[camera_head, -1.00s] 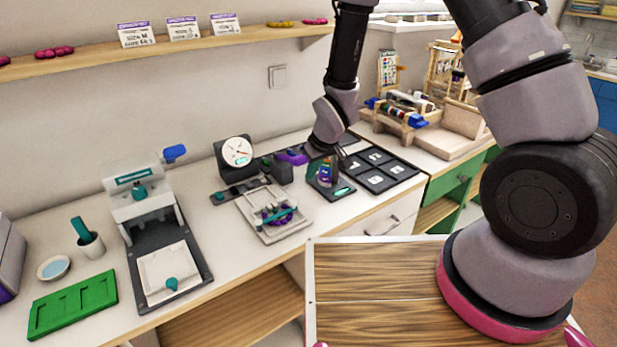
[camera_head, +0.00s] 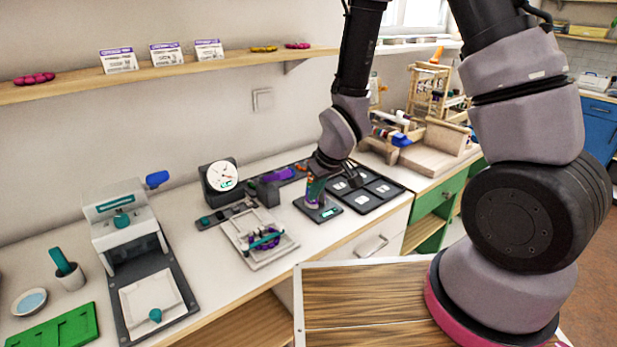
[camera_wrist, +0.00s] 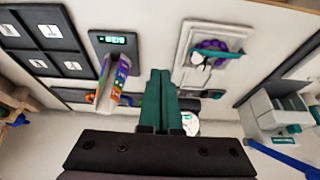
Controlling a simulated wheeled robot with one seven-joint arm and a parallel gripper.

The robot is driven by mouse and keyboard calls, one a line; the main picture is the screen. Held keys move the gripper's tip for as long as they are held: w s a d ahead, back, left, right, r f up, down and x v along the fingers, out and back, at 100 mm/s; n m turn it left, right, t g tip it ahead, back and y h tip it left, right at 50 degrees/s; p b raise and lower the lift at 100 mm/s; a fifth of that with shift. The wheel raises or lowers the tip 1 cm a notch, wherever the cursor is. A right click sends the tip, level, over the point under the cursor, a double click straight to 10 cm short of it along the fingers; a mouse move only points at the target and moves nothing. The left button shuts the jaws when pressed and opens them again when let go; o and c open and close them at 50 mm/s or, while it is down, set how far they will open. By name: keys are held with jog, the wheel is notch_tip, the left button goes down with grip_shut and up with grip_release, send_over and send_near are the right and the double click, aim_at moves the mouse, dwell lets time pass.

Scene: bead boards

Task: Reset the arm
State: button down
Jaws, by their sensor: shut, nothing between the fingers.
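My arm reaches in from the right and bends down over the counter in the head view. My gripper (camera_wrist: 160,75) shows in the wrist view as two teal fingers pressed together, with nothing between them. In the head view the fingers are mostly hidden behind the wrist. A small colourful container (camera_head: 314,188) stands on a dark scale with a lit display (camera_head: 325,213), just left of the wrist. In the wrist view the container (camera_wrist: 108,88) is left of the fingers and appears apart from them.
A dark sorting tray (camera_head: 366,206) lies right of the scale. A white tray (camera_head: 238,240) with purple beads and a teal bar lies left. A dial gauge (camera_head: 221,177), a press (camera_head: 120,225), a cup (camera_head: 69,275) and a green board (camera_head: 58,330) stand further left. A wall shelf (camera_head: 150,68) runs above.

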jog(key=w+d+r+m, duration=0.1)
jog(key=d+r+m, duration=0.15)
jog(key=r, duration=0.35)
jog(key=d+r+m+t, duration=0.1)
jog(key=d+r, duration=0.3)
jog(key=r, duration=0.3)
jog(key=w+d+r+m, duration=0.1)
jog(key=d+r+m, duration=0.1)
jog(key=d+r, duration=0.3)
jog(key=s+d+r+m+t, duration=0.1)
jog(key=s+d+r+m, duration=0.1)
jog(key=s+r, duration=0.4)
jog(key=s+d+r+m+t, duration=0.1)
jog(key=s+d+r+m, duration=0.2)
jog(key=r, duration=0.8)
jog(key=s+d, duration=0.2)
jog(key=s, duration=0.2)
jog(key=shift+s+d+r+h, duration=0.15)
jog(key=shift+s+h, duration=0.05)
jog(key=shift+h, duration=0.1)
